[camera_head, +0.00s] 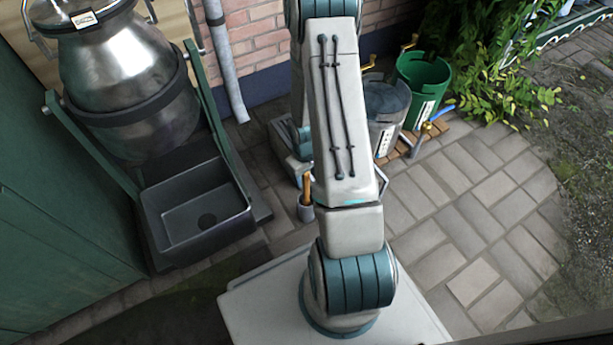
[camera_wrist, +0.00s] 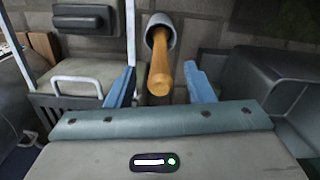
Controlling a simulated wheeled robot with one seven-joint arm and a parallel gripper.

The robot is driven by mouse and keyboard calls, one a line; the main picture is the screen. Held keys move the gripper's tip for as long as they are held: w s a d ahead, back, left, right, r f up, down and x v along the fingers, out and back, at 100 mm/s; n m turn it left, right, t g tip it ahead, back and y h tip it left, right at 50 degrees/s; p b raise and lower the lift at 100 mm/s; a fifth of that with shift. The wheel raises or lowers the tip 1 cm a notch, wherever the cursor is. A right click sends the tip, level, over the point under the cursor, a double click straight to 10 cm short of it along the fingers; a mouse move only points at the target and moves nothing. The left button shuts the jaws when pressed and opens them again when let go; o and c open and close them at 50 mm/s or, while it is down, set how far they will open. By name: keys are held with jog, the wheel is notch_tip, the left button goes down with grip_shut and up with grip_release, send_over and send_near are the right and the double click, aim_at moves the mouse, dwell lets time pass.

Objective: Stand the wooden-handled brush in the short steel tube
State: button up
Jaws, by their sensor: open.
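The wooden handle of the brush (camera_head: 307,186) sticks up out of a short grey tube (camera_head: 306,211) in the head view, on the paving left of my arm. In the wrist view the handle (camera_wrist: 160,72) points toward the camera, with the grey tube's rim (camera_wrist: 159,19) around its far end. My gripper (camera_wrist: 161,86) is open in the wrist view, its blue fingers on either side of the handle's near end with gaps. The brush head is hidden. I cannot tell whether this grey tube is the short steel one. My arm hides my gripper in the head view.
A dark basin (camera_head: 205,215) stands left of the tube under a steel churn (camera_head: 125,85). A clear bucket (camera_head: 385,105) and a green bucket (camera_head: 422,85) stand right, behind my arm. A grey box with a white handle (camera_wrist: 75,82) is close left in the wrist view. Paving at right is clear.

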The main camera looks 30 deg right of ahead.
notch_tip(320, 180, up, 11)
jog(key=p, duration=0.4)
jog(key=shift+w, duration=0.1)
dwell(0.6)
jog(key=s+a+r+m+t+h+p, duration=0.1)
jog(key=a+r+p, duration=0.2)
jog(key=r+p, duration=1)
jog(key=s+a+r+p, duration=0.15)
jog(key=r+p, duration=0.25)
jog(key=r, duration=1.7)
jog(key=s+a+r+p, duration=0.2)
jog(key=r+p, duration=0.3)
jog(key=r, duration=0.4)
jog(key=s+a+r+m+t+p, duration=0.1)
jog(key=s+a+r+p, duration=0.2)
jog(key=r+p, duration=0.3)
jog(key=s+a+r+t+y+p, duration=0.1)
jog(key=s+r+p, duration=0.4)
jog(key=r, duration=0.8)
jog(key=shift+a+r+p, duration=0.35)
jog(key=shift+a+p, duration=0.25)
jog(key=shift+a, duration=0.15)
jog(key=shift+c, duration=0.3)
